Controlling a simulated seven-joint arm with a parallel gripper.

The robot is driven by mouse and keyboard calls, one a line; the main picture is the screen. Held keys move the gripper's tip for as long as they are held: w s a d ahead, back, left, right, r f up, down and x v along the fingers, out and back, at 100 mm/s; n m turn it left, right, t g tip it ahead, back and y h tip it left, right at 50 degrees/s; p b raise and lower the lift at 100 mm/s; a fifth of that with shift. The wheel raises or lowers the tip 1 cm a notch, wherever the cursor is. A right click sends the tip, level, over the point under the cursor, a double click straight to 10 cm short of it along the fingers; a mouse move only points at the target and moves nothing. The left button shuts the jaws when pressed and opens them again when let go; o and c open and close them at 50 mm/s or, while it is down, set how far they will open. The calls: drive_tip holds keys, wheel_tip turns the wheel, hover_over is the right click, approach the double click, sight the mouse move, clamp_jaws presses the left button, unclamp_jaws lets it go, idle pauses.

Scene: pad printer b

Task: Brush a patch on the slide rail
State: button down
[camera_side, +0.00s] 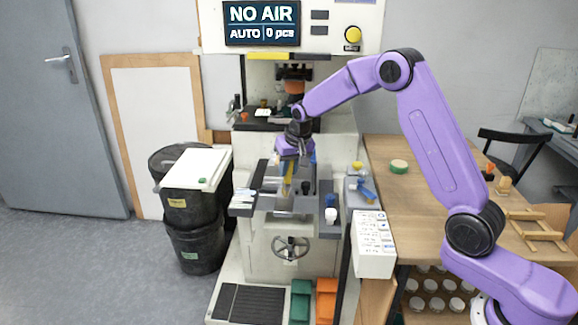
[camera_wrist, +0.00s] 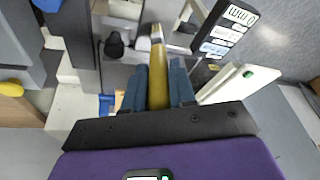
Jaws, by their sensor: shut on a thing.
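My gripper (camera_wrist: 160,72) is shut on a brush (camera_wrist: 158,60) with a yellow handle, which sticks out between the two dark blue fingers. The brush's metal collar and tip point away from the gripper, over grey machine parts. In the side view my gripper (camera_side: 289,163) hangs over the grey slide area (camera_side: 268,177) at the front of the pad printer, with the yellow brush (camera_side: 288,187) below it, tip down. I cannot tell whether the tip touches the rail. The patch itself is not distinct in either view.
The printer's display (camera_side: 262,23) reads NO AIR. A black knob (camera_wrist: 114,45) stands close to the brush in the wrist view. Dark bins (camera_side: 195,245) are at left, and a wooden bench (camera_side: 420,180) at right.

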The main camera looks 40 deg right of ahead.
drive_tip(key=shift+f, duration=0.2)
idle(0.3)
drive_tip(key=shift+s+a+f, duration=0.15)
drive_tip(key=shift+s+a, duration=1.3)
drive_tip(key=shift+s+a, duration=0.3)
drive_tip(key=shift+s, duration=0.05)
drive_tip(key=shift+w+d+r, duration=0.1)
drive_tip(key=shift+r, duration=0.1)
drive_tip(key=shift+w+d+f, duration=0.1)
drive_tip(key=shift+w+d, duration=1.25)
drive_tip(key=shift+w, duration=0.05)
